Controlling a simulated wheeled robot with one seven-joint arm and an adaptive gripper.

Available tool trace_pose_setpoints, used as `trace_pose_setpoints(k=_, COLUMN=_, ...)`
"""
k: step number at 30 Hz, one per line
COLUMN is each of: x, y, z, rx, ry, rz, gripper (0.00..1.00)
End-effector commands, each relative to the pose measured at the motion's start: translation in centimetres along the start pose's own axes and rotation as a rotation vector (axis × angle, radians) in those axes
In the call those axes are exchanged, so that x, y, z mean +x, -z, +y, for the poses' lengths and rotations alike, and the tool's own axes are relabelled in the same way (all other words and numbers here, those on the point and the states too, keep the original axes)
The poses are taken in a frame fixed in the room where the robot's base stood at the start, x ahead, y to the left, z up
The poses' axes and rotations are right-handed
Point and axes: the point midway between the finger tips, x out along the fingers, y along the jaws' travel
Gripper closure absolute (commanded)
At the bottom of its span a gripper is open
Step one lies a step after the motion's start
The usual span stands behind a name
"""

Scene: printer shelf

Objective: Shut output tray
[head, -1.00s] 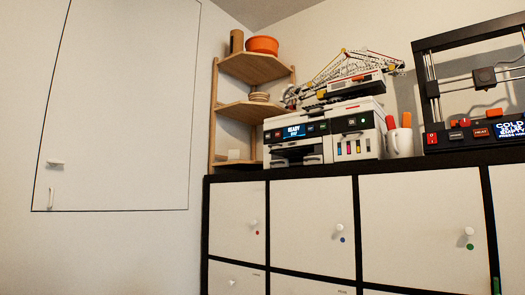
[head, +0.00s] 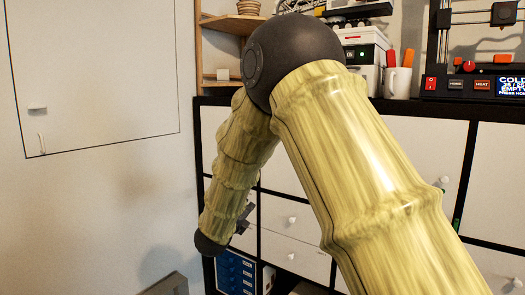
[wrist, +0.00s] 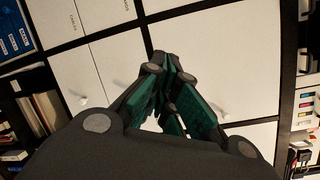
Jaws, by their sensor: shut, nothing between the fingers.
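The white printer (head: 355,42) stands on top of the shelf unit in the head view. My arm hides most of it, including its front with the output tray; only its right end with a small green light and some of the top show. My gripper (wrist: 168,66) has dark links and green pads, with its fingers together and nothing between them. In the head view, part of my gripper (head: 244,218) shows beside my lower arm, well below the printer, in front of the cabinet doors. The wrist view does not show the printer.
The shelf unit (head: 415,107) has white doors with knobs. A white mug (head: 398,82) and a 3D printer (head: 470,85) stand right of the printer. A wooden corner shelf (head: 225,25) is at its left. Blue boxes (head: 235,272) fill a lower compartment.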

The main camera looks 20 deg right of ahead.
Motion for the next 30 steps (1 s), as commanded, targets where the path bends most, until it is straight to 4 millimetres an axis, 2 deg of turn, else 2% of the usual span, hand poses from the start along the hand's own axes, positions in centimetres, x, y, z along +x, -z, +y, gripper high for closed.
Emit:
trace_pose_setpoints(k=1, x=-0.2, y=-3.9, z=-5.2, rx=0.129, ry=0.06, rz=-0.005, gripper=1.0)
trace_pose_setpoints(k=3, x=-0.8, y=-7.6, z=-10.4, rx=0.312, ry=0.131, rz=-0.006, gripper=1.0)
trace_pose_setpoints(k=6, x=-2.1, y=-12.0, z=-17.1, rx=0.553, ry=0.219, rz=-0.015, gripper=1.0)
trace_pose_setpoints(k=9, x=-3.5, y=-15.1, z=-22.3, rx=0.746, ry=0.283, rz=-0.029, gripper=1.0)
trace_pose_setpoints(k=12, x=-4.7, y=-17.1, z=-25.8, rx=0.884, ry=0.327, rz=-0.042, gripper=1.0)
trace_pose_setpoints(k=15, x=-5.4, y=-18.2, z=-27.7, rx=0.965, ry=0.35, rz=-0.05, gripper=1.0)
trace_pose_setpoints(k=20, x=-5.1, y=-18.5, z=-28.7, rx=1.001, ry=0.361, rz=-0.051, gripper=1.0)
trace_pose_setpoints(k=30, x=-0.4, y=-18.0, z=-30.5, rx=0.996, ry=0.361, rz=-0.051, gripper=1.0)
